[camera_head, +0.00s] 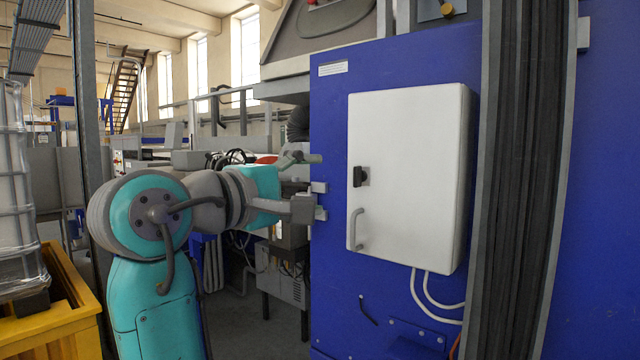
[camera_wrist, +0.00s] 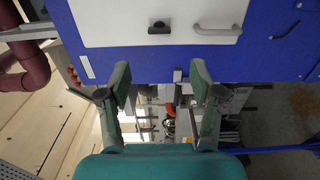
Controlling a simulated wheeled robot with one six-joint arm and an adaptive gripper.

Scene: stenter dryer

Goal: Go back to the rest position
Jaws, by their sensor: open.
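My gripper (camera_head: 308,184) is open and empty, at the left edge of the blue machine cabinet (camera_head: 335,240). In the wrist view its two fingers (camera_wrist: 160,82) stand apart with nothing between them. The fingertips lie close to the cabinet's edge; I cannot tell whether they touch it. My arm reaches in from the left, bent at the teal joint.
A white cabinet door (camera_head: 408,170) with a dark latch (camera_head: 360,177) and a grey handle (camera_head: 355,229) is shut, right of my gripper. A dark vertical post (camera_head: 520,180) stands further right. A yellow crate (camera_head: 60,310) is at the lower left.

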